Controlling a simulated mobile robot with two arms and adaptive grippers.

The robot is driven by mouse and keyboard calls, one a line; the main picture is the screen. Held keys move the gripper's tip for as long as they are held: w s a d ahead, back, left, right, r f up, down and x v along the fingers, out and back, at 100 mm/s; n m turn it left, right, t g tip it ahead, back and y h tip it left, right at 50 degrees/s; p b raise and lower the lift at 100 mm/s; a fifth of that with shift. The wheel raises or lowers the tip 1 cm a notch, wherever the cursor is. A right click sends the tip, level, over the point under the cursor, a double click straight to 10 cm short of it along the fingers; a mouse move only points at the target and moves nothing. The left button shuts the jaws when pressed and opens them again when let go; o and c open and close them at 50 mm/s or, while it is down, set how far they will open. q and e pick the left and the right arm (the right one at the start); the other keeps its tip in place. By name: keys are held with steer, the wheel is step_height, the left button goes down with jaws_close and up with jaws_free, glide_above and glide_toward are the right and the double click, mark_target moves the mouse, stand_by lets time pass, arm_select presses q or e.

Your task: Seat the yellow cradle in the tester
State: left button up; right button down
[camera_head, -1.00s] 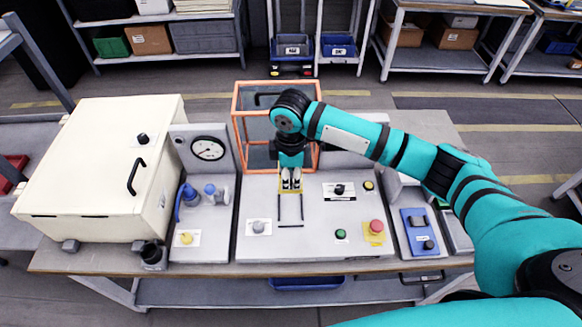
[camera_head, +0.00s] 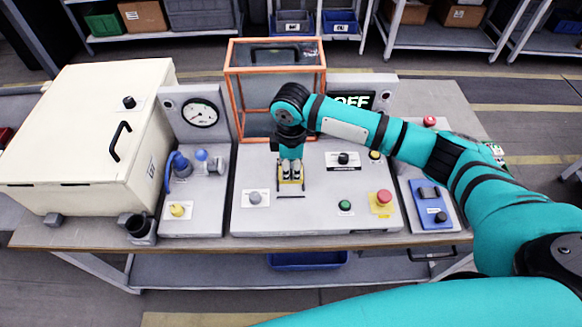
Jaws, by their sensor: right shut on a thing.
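The yellow cradle (camera_head: 290,184) shows only as a small yellow piece at my right gripper's fingertips. My right gripper (camera_head: 290,174) points down and is shut on it, over the front-middle of the tester (camera_head: 315,218). Thin dark guide marks on the tester panel lie beside and just in front of the cradle. The fingers hide much of it, and I cannot tell whether it touches the panel. My left gripper is not in view.
An orange-framed clear guard (camera_head: 233,95) stands behind the gripper. A display (camera_head: 352,101) reads OFF, partly covered by my arm. A grey knob (camera_head: 255,198), green button (camera_head: 345,205) and red stop button (camera_head: 383,197) flank the marks. A cream box (camera_head: 75,140) stands left.

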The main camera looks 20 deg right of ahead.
mark_target(291, 181)
steer(key=shift+f+b, duration=0.5)
steer(key=shift+f, duration=2)
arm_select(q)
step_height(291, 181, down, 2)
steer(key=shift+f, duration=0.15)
arm_select(e)
steer(key=shift+w+f, duration=0.1)
steer(key=shift+f, duration=0.35)
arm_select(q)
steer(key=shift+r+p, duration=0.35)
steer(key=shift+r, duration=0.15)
arm_select(e)
steer(key=shift+w, duration=0.1)
